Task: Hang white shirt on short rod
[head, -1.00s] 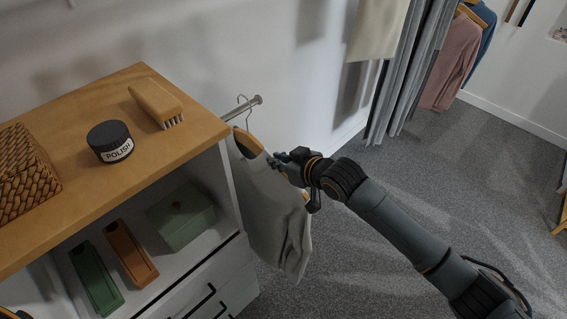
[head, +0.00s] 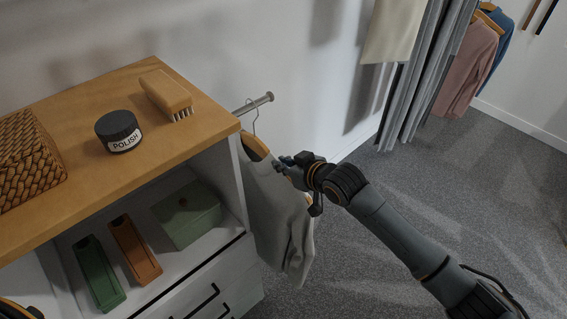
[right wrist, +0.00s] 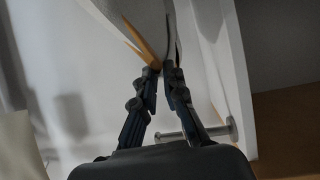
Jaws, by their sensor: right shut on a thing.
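The white shirt (head: 280,222), greyish in the shade, hangs on a wooden hanger (head: 255,146) beside the right end of the cabinet. The hanger's wire hook (head: 256,122) overlaps the short rod (head: 257,103) in the head view; I cannot tell whether it rests on it. My right gripper (head: 287,162) is shut on the hanger near the shirt's neck. In the right wrist view the fingers (right wrist: 163,72) close on the hanger (right wrist: 140,45) by the shirt (right wrist: 135,18), with the rod (right wrist: 190,134) beside them.
The cabinet top (head: 95,115) holds a brush (head: 166,92), a polish tin (head: 118,131) and a woven basket (head: 25,160). A green box (head: 186,214) and two trays sit on the shelf below. A grey curtain (head: 420,85) hangs behind; the floor at right is clear.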

